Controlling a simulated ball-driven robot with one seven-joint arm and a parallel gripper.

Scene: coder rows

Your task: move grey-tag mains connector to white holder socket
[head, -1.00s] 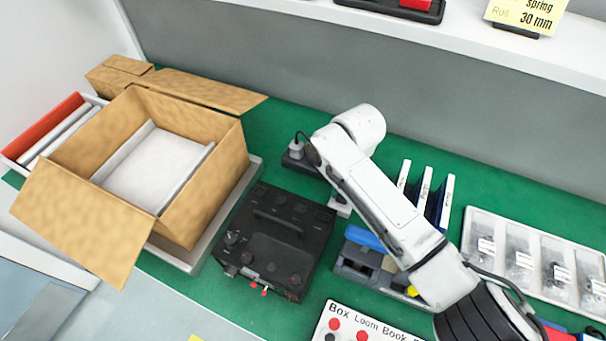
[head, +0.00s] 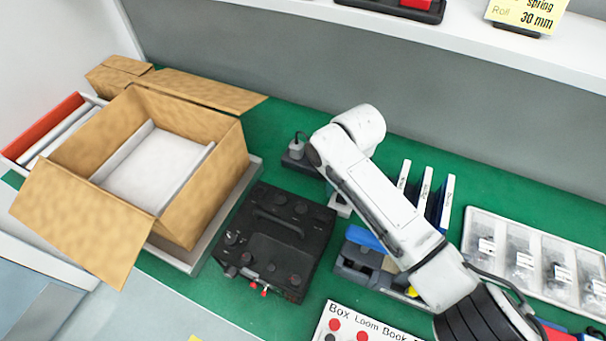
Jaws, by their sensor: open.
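A small pale plug-like connector (head: 297,146) with a dark cable stands on a black block (head: 296,160) at the back of the green mat, just left of my arm's upper end. No grey tag can be made out on it. A small white piece (head: 340,209) shows partly below my arm; I cannot tell whether it is the white holder socket. My arm comes in from the lower right and bends near the black block.
A black control box (head: 273,236) sits front of the block. An open cardboard box (head: 204,205) fills the left. Blue-and-white upright folders (head: 425,196) and a compartment tray (head: 497,224) stand right. A shelf (head: 470,45) overhangs the back.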

